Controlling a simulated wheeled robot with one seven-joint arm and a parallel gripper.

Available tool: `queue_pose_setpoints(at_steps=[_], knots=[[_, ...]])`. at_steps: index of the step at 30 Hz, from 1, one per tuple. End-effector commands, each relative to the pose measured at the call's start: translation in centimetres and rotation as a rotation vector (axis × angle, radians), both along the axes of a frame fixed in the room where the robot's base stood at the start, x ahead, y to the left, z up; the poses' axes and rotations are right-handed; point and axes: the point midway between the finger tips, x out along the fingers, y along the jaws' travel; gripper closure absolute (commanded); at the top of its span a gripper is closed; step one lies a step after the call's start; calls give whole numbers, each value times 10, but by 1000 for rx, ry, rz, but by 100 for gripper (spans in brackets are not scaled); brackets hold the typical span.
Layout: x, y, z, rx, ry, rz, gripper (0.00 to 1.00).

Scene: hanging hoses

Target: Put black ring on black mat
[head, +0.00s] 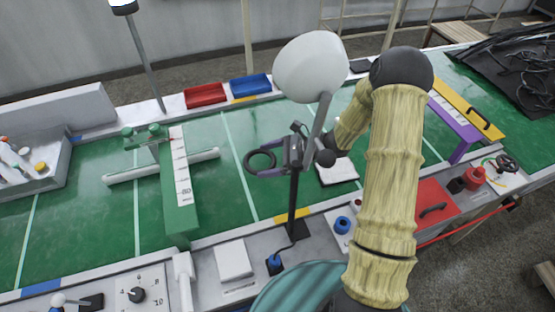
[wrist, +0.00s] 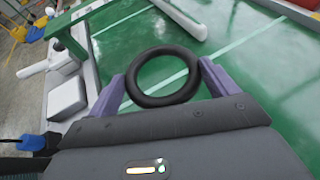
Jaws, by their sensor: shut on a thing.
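The black ring (head: 249,158) is held between the purple fingers of my gripper (head: 264,160), above the green conveyor belt. In the wrist view the ring (wrist: 131,78) sits between the two finger ends, with green showing through its hole. My gripper is shut on it from both sides. A small dark flat piece (head: 360,65) lies on the far ledge, right of the blue tray, partly behind my arm; it may be the black mat. My gripper is apart from it, nearer and to the left. The mat cannot be made out in the wrist view.
A red tray (head: 206,95) and a blue tray (head: 251,86) lie on the far ledge. A green bridge frame (head: 177,200) stands left of my gripper with a pale tube (head: 125,176). A purple and yellow frame (head: 462,125) stands right. Black hoses (head: 515,75) lie heaped at far right.

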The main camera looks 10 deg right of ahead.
Motion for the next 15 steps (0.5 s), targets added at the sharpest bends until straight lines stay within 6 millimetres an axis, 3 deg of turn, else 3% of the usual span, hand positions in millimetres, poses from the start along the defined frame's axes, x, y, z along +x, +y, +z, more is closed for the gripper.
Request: queue_pose_setpoints(at_steps=[5, 12, 15], knots=[[6, -36, 0, -3, -3, -111, 38], [5, -111, 8, -2, -4, -354, 38], [3, -126, 12, -1, -3, -405, 38]])
